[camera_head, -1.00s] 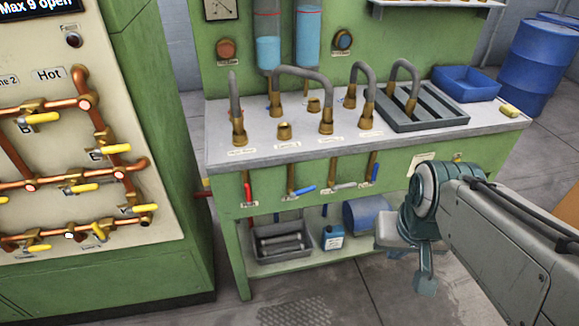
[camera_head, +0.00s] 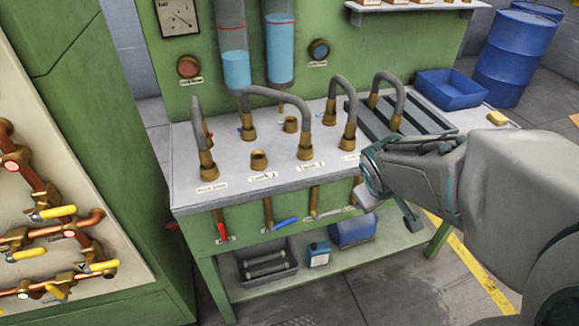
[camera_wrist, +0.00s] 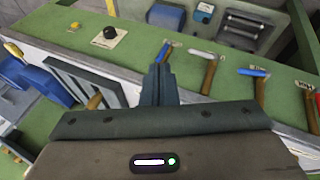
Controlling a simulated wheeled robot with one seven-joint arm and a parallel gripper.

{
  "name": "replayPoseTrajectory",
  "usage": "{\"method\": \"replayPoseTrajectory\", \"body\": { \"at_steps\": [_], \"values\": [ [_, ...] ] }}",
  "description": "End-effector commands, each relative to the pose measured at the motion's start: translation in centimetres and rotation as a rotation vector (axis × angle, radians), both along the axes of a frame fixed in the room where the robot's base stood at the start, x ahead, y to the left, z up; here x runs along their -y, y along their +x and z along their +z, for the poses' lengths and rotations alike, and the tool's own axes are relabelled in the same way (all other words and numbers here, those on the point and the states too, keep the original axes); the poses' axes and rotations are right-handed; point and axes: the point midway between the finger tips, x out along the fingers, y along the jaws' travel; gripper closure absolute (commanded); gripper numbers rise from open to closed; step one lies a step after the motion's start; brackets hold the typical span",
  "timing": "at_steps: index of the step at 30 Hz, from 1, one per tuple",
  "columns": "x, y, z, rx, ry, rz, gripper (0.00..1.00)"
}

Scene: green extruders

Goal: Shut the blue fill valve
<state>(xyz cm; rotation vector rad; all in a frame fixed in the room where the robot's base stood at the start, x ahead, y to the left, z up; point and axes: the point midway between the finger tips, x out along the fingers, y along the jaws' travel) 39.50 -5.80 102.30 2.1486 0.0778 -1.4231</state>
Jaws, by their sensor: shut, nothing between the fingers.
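Levers hang along the green bench front. A blue lever (camera_head: 285,224) sits on a brass pipe below the Tank 1 label, tilted near horizontal; the wrist view shows a blue lever (camera_wrist: 253,71) lying across its pipe. A second blue lever (camera_wrist: 166,50) appears just beyond my fingertips in the wrist view, slanting along its pipe; my arm hides it in the head view. Which is the fill valve I cannot tell. My gripper (camera_wrist: 158,76) is shut and empty; its fingers (camera_head: 410,220) hang in front of the bench's right part. Contact is not visible.
A red lever (camera_head: 221,230) and a grey lever (camera_head: 328,212) share the panel. A black knob (camera_wrist: 108,36) sits on a white plate. Floor before the bench is open.

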Motion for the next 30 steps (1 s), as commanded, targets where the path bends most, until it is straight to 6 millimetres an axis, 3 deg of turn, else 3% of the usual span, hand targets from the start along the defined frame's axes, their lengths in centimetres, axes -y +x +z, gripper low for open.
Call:
{"method": "replayPoseTrajectory", "body": {
  "at_steps": [3,5,10,14,19,24,30],
  "values": [
    [0.6,4.4,-0.3,0.016,-0.127,0.267,1.00],
    [0.2,6.2,-1.0,0.026,-0.168,0.416,1.00],
    [-3.1,9.5,-3.9,0.053,-0.199,0.871,1.00],
    [-6.5,9.3,-6.4,0.088,-0.135,1.205,1.00],
    [-10.3,7.0,-8.4,0.151,-0.009,1.528,1.00],
    [-12.0,5.1,-9.1,0.197,0.076,1.681,1.00],
    [-13.3,5.0,-10.5,0.207,0.096,1.713,1.00]
  ]
}}
